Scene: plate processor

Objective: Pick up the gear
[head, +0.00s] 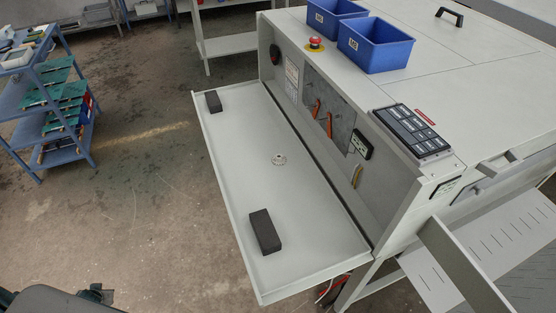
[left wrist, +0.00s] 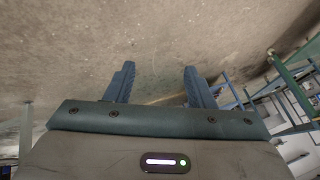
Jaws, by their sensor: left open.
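A small, pale, ring-shaped part, which looks like the gear (head: 278,159), lies flat near the middle of the lowered grey panel (head: 225,170) of the machine in the head view. My left gripper (left wrist: 158,85) shows in the left wrist view with its two blue-grey fingers spread apart. Nothing is between them, and bare floor shows beyond. The gear is not visible in the left wrist view. My right gripper is not in either view.
Two black blocks (head: 265,232) (head: 213,101) lie on the panel, near and far from the gear. Two blue bins (head: 375,45) (head: 333,18) and a red button (head: 315,43) are on the machine top. A blue shelf cart (head: 55,85) stands left. Floor between is clear.

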